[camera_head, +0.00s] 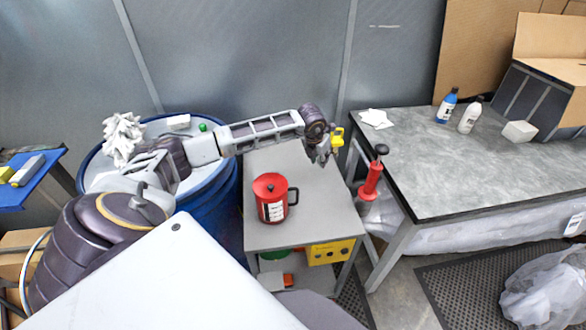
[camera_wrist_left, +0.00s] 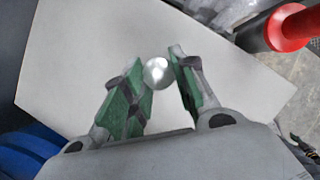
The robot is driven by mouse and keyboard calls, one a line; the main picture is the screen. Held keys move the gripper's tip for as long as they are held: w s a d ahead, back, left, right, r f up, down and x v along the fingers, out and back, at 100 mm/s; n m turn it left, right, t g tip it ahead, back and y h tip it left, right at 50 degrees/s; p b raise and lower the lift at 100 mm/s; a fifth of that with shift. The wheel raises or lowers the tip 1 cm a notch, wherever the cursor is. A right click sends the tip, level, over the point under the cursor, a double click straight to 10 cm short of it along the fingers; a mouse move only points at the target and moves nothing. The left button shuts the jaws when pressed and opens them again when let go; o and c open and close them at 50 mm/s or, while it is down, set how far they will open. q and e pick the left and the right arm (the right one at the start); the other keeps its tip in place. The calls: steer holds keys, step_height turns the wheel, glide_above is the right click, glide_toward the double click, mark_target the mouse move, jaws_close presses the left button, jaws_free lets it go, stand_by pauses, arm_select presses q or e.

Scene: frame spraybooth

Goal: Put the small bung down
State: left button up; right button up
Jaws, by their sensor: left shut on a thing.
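My left gripper (camera_head: 322,157) reaches over the far right part of the grey side table (camera_head: 308,218). In the left wrist view, the small bung (camera_wrist_left: 157,72) is a pale, shiny round piece between the tips of the green-padded fingers (camera_wrist_left: 160,82). The fingers are shut on it, and the grey surface shows behind it. I cannot tell how high the bung is above that surface. In the head view, the bung is too small or hidden to make out. My right gripper is not in view.
A blue drum (camera_head: 228,205) is on the left. A red tool with a black knob (camera_head: 371,180) stands at the right. A larger workbench (camera_head: 445,165) holds bottles and a box.

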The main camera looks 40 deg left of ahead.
arm_select(q)
steer(key=shift+f, duration=0.1)
stand_by(0.3)
steer(key=shift+f+b, duration=0.95)
steer(key=shift+f, duration=1.55)
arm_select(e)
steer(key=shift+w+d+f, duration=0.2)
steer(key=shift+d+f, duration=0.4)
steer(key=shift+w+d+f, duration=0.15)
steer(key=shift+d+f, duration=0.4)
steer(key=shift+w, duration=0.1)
